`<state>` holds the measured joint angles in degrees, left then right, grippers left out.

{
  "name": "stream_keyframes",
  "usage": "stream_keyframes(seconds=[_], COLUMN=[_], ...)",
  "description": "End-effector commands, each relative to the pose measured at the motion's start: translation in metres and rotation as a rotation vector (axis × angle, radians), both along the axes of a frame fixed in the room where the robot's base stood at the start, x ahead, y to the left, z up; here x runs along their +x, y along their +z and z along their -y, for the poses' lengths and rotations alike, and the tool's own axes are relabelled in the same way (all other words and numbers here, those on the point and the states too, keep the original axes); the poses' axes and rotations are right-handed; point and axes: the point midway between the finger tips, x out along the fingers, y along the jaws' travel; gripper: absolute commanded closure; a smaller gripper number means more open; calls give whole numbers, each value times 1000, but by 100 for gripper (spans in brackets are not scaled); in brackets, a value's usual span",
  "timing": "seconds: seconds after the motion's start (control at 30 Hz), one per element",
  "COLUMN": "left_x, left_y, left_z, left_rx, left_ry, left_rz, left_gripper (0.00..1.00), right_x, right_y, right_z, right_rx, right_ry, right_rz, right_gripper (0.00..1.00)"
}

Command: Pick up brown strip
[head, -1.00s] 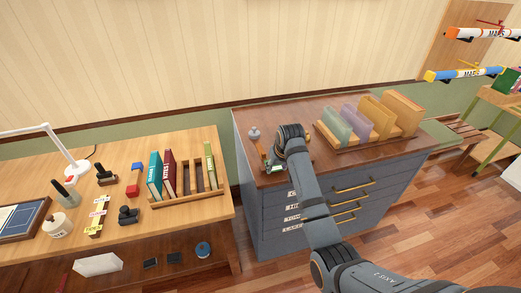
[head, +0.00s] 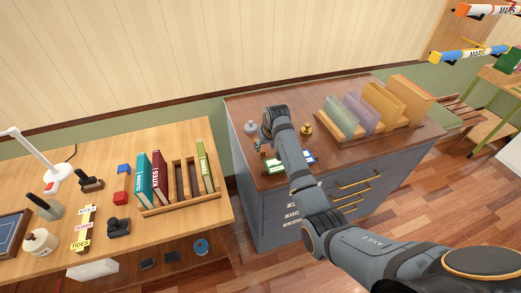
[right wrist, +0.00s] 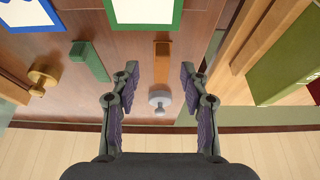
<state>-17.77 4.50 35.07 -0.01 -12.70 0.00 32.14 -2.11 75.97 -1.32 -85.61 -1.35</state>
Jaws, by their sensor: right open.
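My right gripper (right wrist: 160,73) is open and empty, with one finger to each side of the strip in that view. I cannot tell how far above the strip the fingertips are. A silver knob-shaped piece (right wrist: 160,102) is close to the strip's near end in this view. My left gripper is not in view.
A green block (right wrist: 90,62), a green-framed card (right wrist: 146,12), a blue-framed card (right wrist: 8,28) and a brass piece (right wrist: 42,79) lie nearby. A rack of folders (head: 383,134) stands at the cabinet's back right. The wooden desk (head: 180,228) with books is left of it.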

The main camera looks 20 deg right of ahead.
Motion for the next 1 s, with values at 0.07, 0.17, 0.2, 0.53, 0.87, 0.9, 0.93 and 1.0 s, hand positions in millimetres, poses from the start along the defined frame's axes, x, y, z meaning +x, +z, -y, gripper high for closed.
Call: stream_keyframes(seconds=[0.07, 0.17, 0.2, 0.53, 0.87, 0.9, 0.93, 1.0], left_x=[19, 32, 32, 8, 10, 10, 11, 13], left_y=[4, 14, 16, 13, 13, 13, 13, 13], left_z=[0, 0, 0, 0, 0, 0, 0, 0], left_rx=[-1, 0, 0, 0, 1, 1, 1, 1], left_ry=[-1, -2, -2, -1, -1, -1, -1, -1], left_rz=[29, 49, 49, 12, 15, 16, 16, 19], left_gripper=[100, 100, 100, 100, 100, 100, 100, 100], right_x=[1, 4, 6, 15, 15, 15, 15, 15], right_y=[-3, -17, -24, -50, -49, -49, -49, -49], right_z=[0, -3, -4, -4, -4, -4, -4, -4], right_rx=[0, 0, -1, 0, 0, 0, 0, 0], right_ry=[0, 0, 1, 0, 0, 0, 0, 0], right_rz=[-2, -5, -5, 1, 0, 0, 0, 0], right_gripper=[55, 55, 55, 55, 86, 91, 95, 96])
